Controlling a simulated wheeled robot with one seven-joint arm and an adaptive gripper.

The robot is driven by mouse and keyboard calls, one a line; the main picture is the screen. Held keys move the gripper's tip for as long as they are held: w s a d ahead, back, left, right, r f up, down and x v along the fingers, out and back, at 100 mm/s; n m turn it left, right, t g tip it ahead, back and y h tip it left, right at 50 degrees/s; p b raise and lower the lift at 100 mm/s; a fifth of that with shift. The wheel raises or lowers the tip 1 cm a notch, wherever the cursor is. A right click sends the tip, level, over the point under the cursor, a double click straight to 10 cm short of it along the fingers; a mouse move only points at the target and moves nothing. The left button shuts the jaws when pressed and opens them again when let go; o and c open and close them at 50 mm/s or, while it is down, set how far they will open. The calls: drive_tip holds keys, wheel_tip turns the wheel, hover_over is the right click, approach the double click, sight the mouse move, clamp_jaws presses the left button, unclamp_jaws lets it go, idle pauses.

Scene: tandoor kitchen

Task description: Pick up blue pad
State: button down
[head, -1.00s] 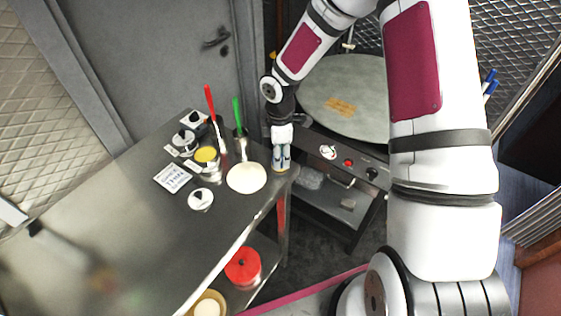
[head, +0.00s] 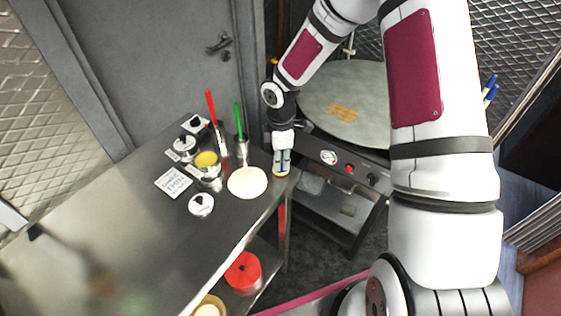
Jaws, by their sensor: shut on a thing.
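My gripper (head: 281,168) points down at the table's far right corner, with its fingers close together. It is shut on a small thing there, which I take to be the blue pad. The fingers hide most of it. Only a pale yellowish edge (head: 280,174) shows under the fingertips, with some dull blue between the fingers. I cannot tell whether it touches the tabletop.
A steel table (head: 120,240) holds a pale dough disc (head: 247,182) just left of my gripper. Beyond it stand cups with a green-handled tool (head: 239,120) and a red-handled tool (head: 211,105). A round drum top (head: 345,105) lies right of the table.

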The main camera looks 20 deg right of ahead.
drive_tip(key=shift+r, duration=0.4)
wheel_tip(320, 180, up, 2)
drive_tip(key=shift+w+r+b, duration=0.1)
drive_tip(key=shift+b, duration=0.2)
drive_tip(key=s+r, duration=0.1)
drive_tip(key=s, duration=1.5)
drive_tip(key=shift+r, duration=0.25)
drive_tip(key=shift+s, duration=0.1)
drive_tip(key=c, duration=2.2)
unclamp_jaws()
clamp_jaws()
